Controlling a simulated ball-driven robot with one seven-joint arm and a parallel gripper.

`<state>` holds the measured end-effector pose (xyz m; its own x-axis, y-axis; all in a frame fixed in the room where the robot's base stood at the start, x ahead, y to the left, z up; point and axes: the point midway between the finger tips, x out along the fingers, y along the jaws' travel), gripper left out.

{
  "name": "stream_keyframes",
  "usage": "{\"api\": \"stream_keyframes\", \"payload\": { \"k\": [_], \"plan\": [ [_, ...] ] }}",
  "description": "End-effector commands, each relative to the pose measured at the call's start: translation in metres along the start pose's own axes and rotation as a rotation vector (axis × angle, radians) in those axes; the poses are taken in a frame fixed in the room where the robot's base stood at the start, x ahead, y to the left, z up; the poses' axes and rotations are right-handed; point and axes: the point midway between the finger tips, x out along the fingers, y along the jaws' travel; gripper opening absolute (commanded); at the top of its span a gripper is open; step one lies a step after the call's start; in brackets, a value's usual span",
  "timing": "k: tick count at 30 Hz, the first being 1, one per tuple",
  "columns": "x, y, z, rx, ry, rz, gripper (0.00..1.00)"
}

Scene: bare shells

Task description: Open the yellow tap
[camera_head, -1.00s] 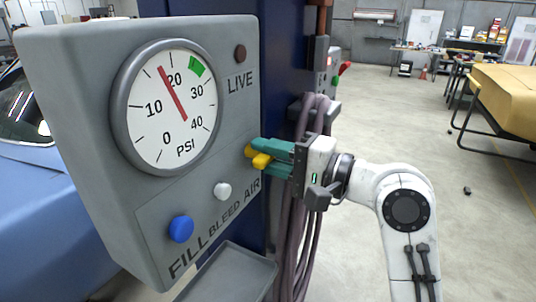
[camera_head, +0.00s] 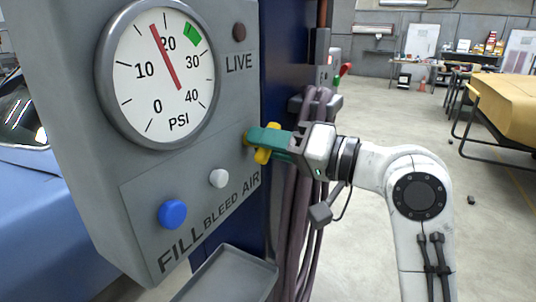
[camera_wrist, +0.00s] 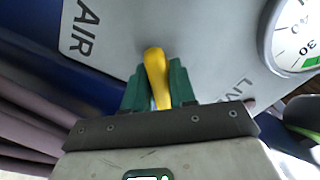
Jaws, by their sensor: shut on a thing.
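The yellow tap (camera_head: 263,156) is on the right side of the grey panel face, above the word AIR. My gripper (camera_head: 268,141) has its green fingers closed around the tap's lever. In the wrist view the yellow lever (camera_wrist: 156,72) lies between the two green fingers (camera_wrist: 155,88), with its rounded end reaching past them. The fingers partly hide the tap in the head view. My wrist is rolled, with the camera block hanging low.
The grey panel (camera_head: 225,110) has a PSI gauge (camera_head: 140,95) with its needle just under 20, a dark LIVE lamp (camera_head: 239,32), a white BLEED button (camera_head: 219,178) and a blue FILL button (camera_head: 172,213). Purple hoses (camera_head: 305,200) hang behind my gripper; a grey tray (camera_head: 225,275) is below.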

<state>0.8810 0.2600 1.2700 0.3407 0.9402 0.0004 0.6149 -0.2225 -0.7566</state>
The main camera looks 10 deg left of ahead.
Motion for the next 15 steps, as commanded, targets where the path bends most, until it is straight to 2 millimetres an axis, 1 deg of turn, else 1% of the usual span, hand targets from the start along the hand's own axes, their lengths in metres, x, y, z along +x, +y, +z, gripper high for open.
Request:
{"api": "stream_keyframes", "payload": {
  "k": [1,15],
  "plan": [
    [-0.0004,0.0043,0.0027,-0.044,0.0,0.002,0.0],
    [-0.0004,0.0046,0.0028,-0.486,-0.001,0.003,0.0]
  ]
}}
